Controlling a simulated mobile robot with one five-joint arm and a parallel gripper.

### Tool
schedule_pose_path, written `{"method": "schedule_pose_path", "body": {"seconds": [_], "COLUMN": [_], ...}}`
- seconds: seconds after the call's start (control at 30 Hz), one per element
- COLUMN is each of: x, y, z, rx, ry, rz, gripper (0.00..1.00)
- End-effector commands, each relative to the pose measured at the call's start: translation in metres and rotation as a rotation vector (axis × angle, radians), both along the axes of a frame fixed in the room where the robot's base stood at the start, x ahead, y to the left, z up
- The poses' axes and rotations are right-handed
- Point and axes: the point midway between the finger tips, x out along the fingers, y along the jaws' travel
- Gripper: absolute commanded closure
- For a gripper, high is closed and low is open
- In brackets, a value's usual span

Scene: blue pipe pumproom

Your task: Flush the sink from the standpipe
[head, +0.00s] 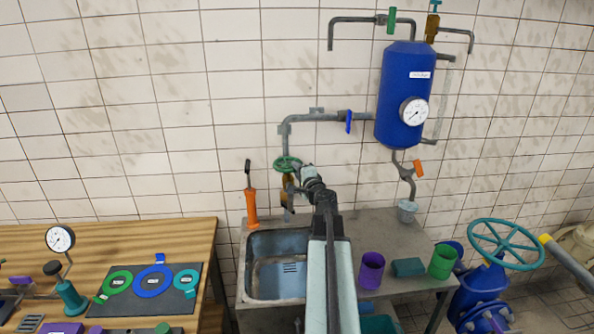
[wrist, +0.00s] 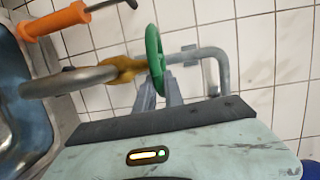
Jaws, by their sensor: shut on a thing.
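The standpipe is a grey pipe (head: 300,118) on the tiled wall with a brass valve body (head: 288,186) and a green handwheel (head: 283,162). Its spout (head: 287,215) points down at the back of the steel sink (head: 251,284). My gripper (head: 296,169) is at the right side of the handwheel. In the wrist view, my gripper (wrist: 158,84) is shut on the near rim of the green handwheel (wrist: 153,50). The brass body and the spout (wrist: 65,81) show to its left. No water shows at the spout or in the visible part of the basin. My arm hides the sink's right side.
An orange-handled tool (head: 251,208) stands behind the sink's left. A blue lever (head: 349,122) sits on the pipe leading to a blue tank (head: 405,95). Purple (head: 372,270) and green (head: 442,262) cups stand on the right counter. A wooden bench (head: 150,234) is at left.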

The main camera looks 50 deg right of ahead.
Motion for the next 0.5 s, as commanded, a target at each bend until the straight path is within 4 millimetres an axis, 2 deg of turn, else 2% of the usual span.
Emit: {"method": "schedule_pose_path", "body": {"seconds": [0.27, 0.5], "x": [0.001, 0.003], "y": [-0.007, -0.019], "z": [0.0, 0.0], "rx": [0.001, 0.0], "ry": [0.0, 0.0], "rz": [0.068, 0.239], "gripper": [1.0, 1.0]}}
